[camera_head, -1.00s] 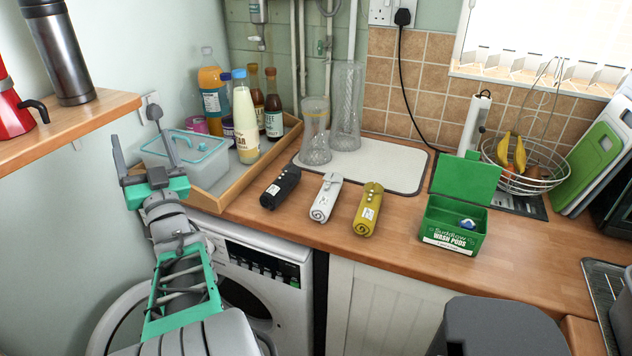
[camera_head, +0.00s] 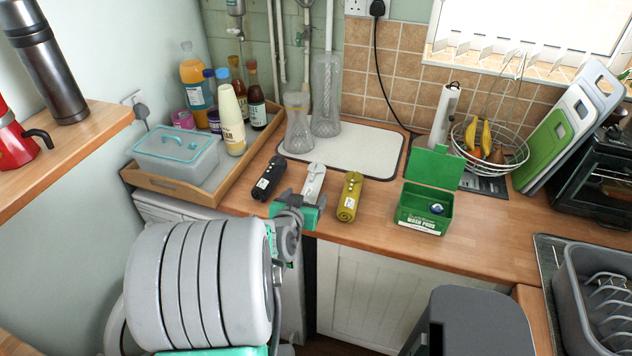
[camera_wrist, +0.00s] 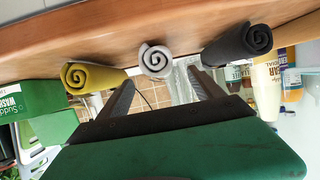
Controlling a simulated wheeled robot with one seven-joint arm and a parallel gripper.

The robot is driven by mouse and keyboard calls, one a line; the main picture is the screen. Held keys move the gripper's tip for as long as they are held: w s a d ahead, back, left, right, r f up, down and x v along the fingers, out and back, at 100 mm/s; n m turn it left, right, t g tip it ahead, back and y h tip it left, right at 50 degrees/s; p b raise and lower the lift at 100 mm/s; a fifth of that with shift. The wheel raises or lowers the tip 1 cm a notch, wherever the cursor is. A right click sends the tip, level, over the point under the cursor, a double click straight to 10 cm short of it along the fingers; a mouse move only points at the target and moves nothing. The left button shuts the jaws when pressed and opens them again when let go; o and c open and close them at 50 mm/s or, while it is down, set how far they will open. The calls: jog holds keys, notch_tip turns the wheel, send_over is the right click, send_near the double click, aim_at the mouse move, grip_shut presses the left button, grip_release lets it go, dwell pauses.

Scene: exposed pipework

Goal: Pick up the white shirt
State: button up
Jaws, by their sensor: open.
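The white shirt (camera_head: 314,180) is rolled up and lies on the wooden counter, between a black roll and a yellow roll. In the wrist view, which is upside down, the spiral end of the white shirt (camera_wrist: 154,60) faces me. My gripper (camera_head: 302,201) is at the counter's front edge, at the near end of the white shirt, and hides part of it. In the wrist view my gripper (camera_wrist: 160,80) is open, its two fingers apart with the white shirt's end about midway between their tips. I cannot tell whether they touch it.
The black roll (camera_head: 269,178) is close on the left and the yellow roll (camera_head: 349,196) on the right. A green wash pods box (camera_head: 423,217) stands further right. A wooden tray (camera_head: 165,184) with bottles is at left; a white mat (camera_head: 365,150) with glass vases lies behind.

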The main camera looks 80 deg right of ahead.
aim_at(310, 186)
jog(key=p+x, duration=0.1)
jog(key=x, duration=0.6)
jog(key=shift+w+d+r, duration=0.1)
jog(key=shift+d, duration=0.2)
jog(key=shift+c, duration=0.3)
jog(key=c, duration=1.5)
jog(key=shift+c, duration=0.5)
jog(key=shift+r, duration=0.2)
